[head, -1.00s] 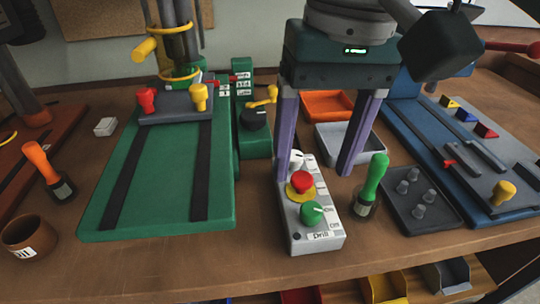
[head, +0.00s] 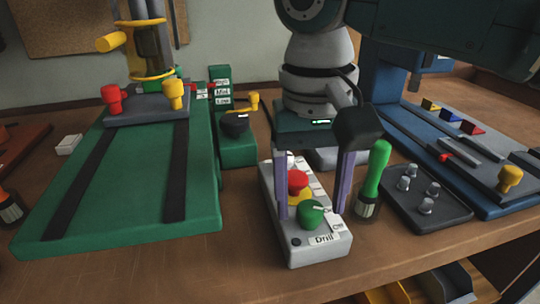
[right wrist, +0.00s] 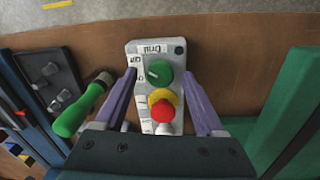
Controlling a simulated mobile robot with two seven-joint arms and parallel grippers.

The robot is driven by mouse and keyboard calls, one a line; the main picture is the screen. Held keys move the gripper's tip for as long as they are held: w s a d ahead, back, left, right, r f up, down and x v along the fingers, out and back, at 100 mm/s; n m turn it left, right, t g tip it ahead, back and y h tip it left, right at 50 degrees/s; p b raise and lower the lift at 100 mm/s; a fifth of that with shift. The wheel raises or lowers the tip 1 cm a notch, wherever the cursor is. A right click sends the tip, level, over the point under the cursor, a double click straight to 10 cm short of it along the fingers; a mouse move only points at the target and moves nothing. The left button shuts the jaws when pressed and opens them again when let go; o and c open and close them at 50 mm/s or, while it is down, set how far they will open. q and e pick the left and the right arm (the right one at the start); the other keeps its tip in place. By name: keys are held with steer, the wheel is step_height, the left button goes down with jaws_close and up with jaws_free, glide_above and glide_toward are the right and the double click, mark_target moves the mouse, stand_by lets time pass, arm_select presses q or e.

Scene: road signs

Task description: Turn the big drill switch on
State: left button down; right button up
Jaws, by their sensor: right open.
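The grey switch box labelled "Drill" (head: 318,251) sits on the bench near its front edge. It carries a green round knob (head: 310,214) at the front end and a red button (head: 298,182) on a yellow base behind it. My right gripper (head: 311,212) is open above the box, its purple fingers on either side of it. Nothing is held. My left gripper is not in view.
A green-handled tool (head: 375,170) stands close to the right of the box, near my right finger. A dark tray (head: 450,212) with metal pegs is farther right. A green drill base (head: 150,180) lies to the left, with bare bench between.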

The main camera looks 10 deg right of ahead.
steer(key=shift+f, duration=0.25)
steer(key=shift+c, duration=0.2)
jaws_close()
stand_by(0.3)
